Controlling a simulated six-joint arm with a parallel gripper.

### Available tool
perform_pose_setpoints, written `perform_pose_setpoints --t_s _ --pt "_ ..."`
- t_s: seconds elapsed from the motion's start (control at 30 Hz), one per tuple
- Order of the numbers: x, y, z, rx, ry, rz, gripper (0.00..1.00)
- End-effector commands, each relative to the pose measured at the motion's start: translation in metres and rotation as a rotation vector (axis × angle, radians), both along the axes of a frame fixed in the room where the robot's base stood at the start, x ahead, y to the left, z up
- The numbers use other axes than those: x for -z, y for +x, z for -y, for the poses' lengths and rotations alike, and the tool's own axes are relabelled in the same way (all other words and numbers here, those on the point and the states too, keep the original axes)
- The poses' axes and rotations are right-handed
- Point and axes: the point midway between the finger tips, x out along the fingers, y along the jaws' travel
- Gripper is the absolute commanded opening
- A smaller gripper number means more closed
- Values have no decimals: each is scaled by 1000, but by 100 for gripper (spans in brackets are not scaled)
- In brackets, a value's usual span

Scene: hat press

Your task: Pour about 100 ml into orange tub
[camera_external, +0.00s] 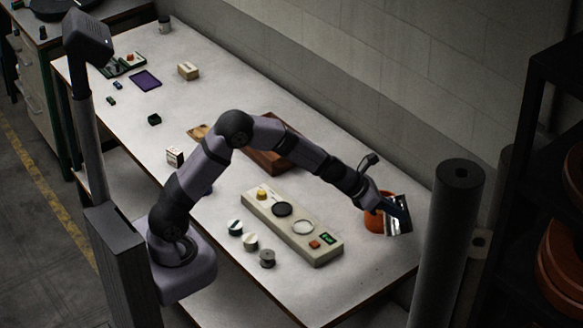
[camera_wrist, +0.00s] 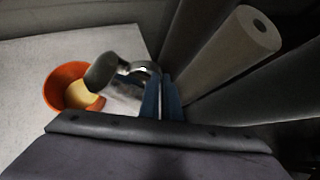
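The orange tub (camera_external: 374,222) stands near the far right end of the table, partly hidden by my arm. In the wrist view the tub (camera_wrist: 52,92) is at the left, with a pale yellow surface inside. A shiny metal vessel (camera_wrist: 122,92) with a dark rounded end is tilted, its dark end over the tub's right rim. The vessel shows in the external view as a silver piece (camera_external: 401,229). My gripper's blue fingers (camera_wrist: 162,98) are close together at the vessel's curved metal handle, shut on it. The gripper (camera_external: 398,208) is just right of the tub. I cannot see a stream.
A beige panel (camera_external: 268,219) with discs and buttons lies left of the tub. Several small knobs (camera_external: 250,242) sit in front of it. A wooden tray (camera_external: 270,162) is behind my arm. A grey roll (camera_external: 452,230) stands off the table's right end, near the gripper.

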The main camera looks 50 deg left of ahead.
Motion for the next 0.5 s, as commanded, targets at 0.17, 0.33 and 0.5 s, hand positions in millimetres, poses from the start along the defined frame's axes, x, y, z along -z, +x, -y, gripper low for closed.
perform_pose_setpoints --t_s 0.17,0.33,0.5 --pt "18 -4 10 2 87 36 0" --pt "36 -8 21 2 168 69 0" --pt "54 -12 31 -1 260 106 0"
